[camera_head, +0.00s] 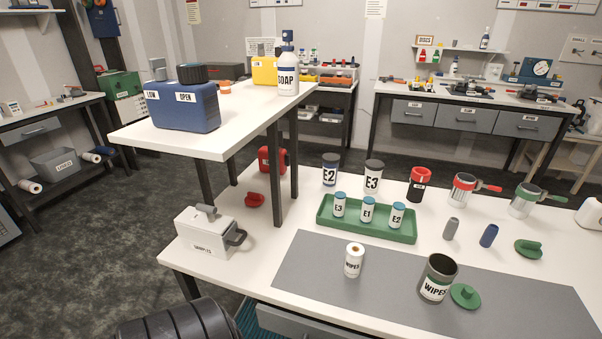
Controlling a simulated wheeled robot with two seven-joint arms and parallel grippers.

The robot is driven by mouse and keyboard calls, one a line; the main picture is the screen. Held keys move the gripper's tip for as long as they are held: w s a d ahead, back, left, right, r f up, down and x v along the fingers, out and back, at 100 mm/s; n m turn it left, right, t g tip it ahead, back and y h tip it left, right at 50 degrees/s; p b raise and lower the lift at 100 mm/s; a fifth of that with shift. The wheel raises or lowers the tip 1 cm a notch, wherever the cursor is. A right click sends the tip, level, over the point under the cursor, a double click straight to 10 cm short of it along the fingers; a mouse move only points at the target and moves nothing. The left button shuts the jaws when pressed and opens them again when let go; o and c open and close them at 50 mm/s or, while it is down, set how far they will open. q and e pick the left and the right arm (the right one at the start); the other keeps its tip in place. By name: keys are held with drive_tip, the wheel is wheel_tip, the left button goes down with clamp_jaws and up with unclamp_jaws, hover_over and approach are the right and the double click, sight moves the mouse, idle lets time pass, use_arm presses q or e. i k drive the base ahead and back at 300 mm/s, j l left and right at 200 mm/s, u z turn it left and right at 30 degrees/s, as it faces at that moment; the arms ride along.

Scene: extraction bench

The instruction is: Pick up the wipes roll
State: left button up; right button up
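The wipes roll (353,262) is a small white cylinder labelled "WIPES", with a tan core at its top. It stands upright on the grey mat (315,255) on the near bench. To its right stands an open dark canister (436,281), also labelled "WIPES". A green lid (465,296) with a knob lies beside the canister. Neither gripper shows in the head view. A black ribbed part at the bottom edge may be mine.
Behind the roll, a green tray (326,221) holds bottles E3, E1 and E2. A white sample case (207,236) stands at the left. A raised shelf (205,155) overhangs the bench's left end. The mat left of the roll is clear.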

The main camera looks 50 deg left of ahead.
sight(355, 253)
drive_tip(key=u, duration=1.15)
